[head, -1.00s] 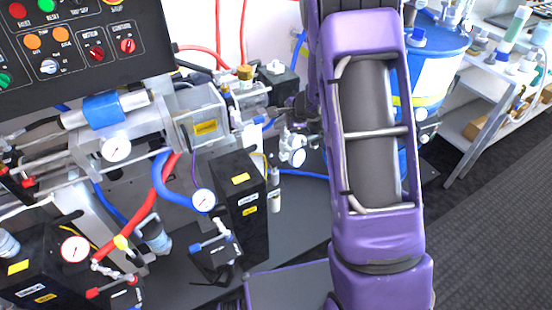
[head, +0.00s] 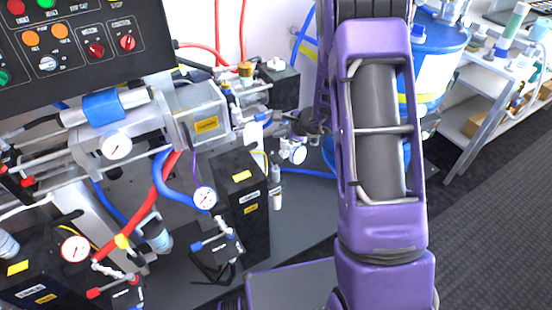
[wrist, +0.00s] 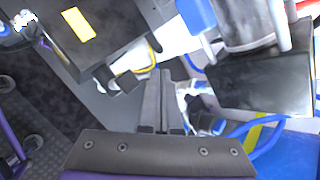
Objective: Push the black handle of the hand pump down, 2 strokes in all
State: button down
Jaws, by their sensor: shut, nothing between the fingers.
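My gripper (head: 294,122) is beside the pump fittings at the centre of the head view, left of my purple arm. In the wrist view its two dark fingers (wrist: 168,92) are together with nothing between them. They point towards a white fitting with a yellow tube and a small black part. I cannot pick out the hand pump's black handle with certainty among the dark parts around the fingertips. My arm and gripper hide part of that area. No contact between the fingers and a handle is clearly visible.
A metal pump block (head: 200,118) with hoses lies left of the gripper. A black tank (head: 240,215) stands below it, and a black box (head: 280,88) is above. A blue drum (head: 432,62) is behind my arm. Open grey floor (head: 485,215) lies to the right.

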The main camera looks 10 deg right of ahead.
aim_at(279, 158)
notch_tip(279, 158, down, 7)
jog(key=b, duration=0.5)
jog(key=shift+f, duration=0.15)
jog(key=shift+f, duration=0.1)
dwell(1.6)
jog(key=shift+f, duration=0.3)
jog(key=shift+f, duration=1.75)
dwell(1.5)
jog(key=shift+r, duration=0.2)
jog(key=shift+r+p, duration=0.75)
jog(key=shift+r, duration=1.2)
jog(key=shift+r+p, duration=1.2)
jog(key=shift+r, duration=1.3)
